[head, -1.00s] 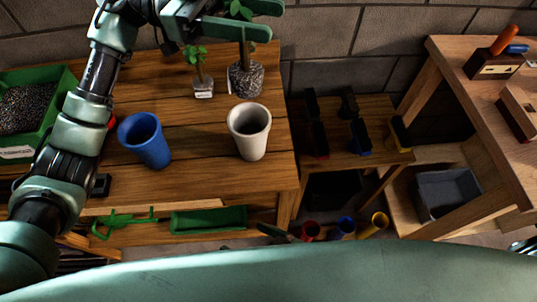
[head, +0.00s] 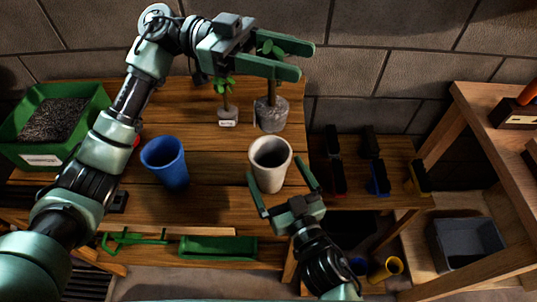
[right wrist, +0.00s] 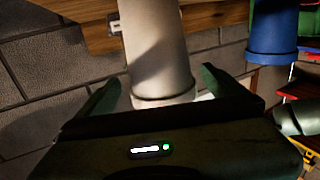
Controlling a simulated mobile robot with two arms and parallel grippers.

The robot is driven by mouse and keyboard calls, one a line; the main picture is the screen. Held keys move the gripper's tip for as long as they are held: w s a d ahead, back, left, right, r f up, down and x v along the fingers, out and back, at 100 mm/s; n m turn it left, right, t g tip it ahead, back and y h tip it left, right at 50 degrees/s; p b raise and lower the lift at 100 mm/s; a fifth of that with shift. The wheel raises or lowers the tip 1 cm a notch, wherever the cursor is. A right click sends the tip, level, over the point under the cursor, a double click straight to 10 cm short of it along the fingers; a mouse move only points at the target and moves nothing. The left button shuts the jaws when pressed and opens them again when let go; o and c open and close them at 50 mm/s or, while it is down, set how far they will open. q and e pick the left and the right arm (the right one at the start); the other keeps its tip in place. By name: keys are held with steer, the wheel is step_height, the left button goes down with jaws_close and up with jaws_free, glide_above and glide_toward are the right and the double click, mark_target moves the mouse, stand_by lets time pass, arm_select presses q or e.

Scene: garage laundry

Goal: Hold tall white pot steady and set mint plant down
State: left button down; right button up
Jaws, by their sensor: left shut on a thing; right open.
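The tall white pot (head: 270,178) stands upright and looks empty on the wooden bench near its right front. My right gripper (head: 273,166) is open, with a finger on either side of the pot; I cannot tell whether they touch it. The right wrist view also shows the pot (right wrist: 158,55) between the fingers. The plant that I take for the mint (head: 272,116) is behind the pot, with a bare soil root ball low over or on the bench. My left gripper (head: 303,61) is shut on its stem. Its fingers partly hide the leaves.
A smaller potted plant (head: 227,117) with a label stands left of the held plant. A blue pot (head: 166,163) stands left of the white pot. A green soil bin (head: 95,105) is at the far left. A lower shelf (head: 350,160) with small tools is at right.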

mark_target(283, 126)
steer(key=x, duration=0.7)
steer(key=shift+w+a, duration=0.1)
steer(key=c, duration=1.5)
arm_select(q)
step_height(283, 126, down, 15)
steer(key=shift+a+f, duration=0.1)
arm_select(e)
steer(key=shift+c, duration=0.2)
